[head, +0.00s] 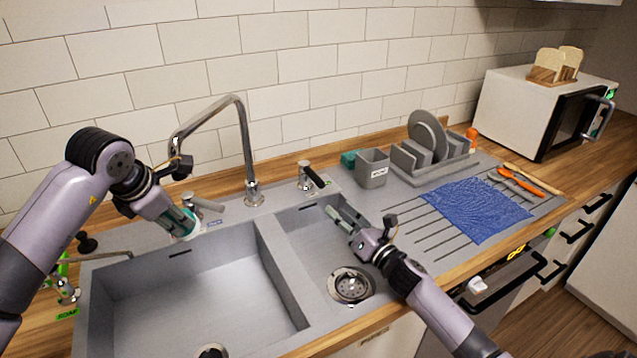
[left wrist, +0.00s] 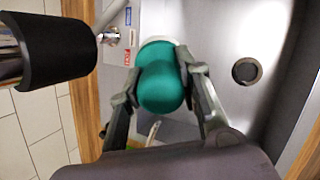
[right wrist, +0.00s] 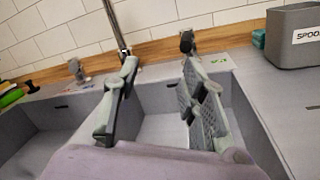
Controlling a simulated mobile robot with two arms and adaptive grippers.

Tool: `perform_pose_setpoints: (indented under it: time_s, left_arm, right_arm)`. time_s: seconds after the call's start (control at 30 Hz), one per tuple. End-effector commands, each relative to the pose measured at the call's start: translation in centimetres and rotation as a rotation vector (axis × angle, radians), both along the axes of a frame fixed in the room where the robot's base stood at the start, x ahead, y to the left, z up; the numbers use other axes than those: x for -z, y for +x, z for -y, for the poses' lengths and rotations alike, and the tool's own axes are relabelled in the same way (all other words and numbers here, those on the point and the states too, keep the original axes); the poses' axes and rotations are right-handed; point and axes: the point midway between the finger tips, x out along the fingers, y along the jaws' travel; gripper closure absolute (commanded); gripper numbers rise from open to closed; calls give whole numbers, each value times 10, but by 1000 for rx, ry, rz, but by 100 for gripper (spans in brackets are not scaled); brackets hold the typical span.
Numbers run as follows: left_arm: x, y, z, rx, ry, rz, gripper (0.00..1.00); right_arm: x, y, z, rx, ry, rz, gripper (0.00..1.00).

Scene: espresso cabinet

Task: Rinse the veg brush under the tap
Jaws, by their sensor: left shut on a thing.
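My left gripper (head: 186,226) is shut on the veg brush, a rounded teal piece (left wrist: 160,82) with a white edge. It holds the brush above the back of the large left basin (head: 190,295), just below the spout end of the chrome tap (head: 247,150). Only a little teal shows in the head view, and the bristles cannot be made out. No water stream is visible. My right gripper (head: 342,226) is open and empty above the small right basin (head: 300,245); its spread fingers also show in the right wrist view (right wrist: 160,90).
A black-handled lever (head: 311,174) stands behind the small basin. A grey caddy (head: 373,168), a rack with plates (head: 430,160), a blue cloth (head: 477,208) and orange utensils (head: 520,182) occupy the right side. A soap dispenser (head: 65,288) stands at the left.

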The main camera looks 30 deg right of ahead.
Motion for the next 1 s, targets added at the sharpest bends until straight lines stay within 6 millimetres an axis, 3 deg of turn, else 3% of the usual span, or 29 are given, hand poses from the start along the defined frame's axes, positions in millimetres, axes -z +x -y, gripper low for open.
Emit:
perform_pose_setpoints:
  time_s: [0.2,0.33,0.57,1.0]
  left_arm:
    - [0,0,0,0,0,1,91]
    - [0,0,0,0,-1,0,91]
    - [0,0,0,0,-1,0,91]
    - [0,0,0,0,-1,0,91]
  right_arm:
    - [8,32,13,128,-493,-30,61]
    - [9,40,18,167,-653,-42,61]
    - [9,57,21,186,-722,-46,61]
    - [8,129,21,185,-714,-46,61]
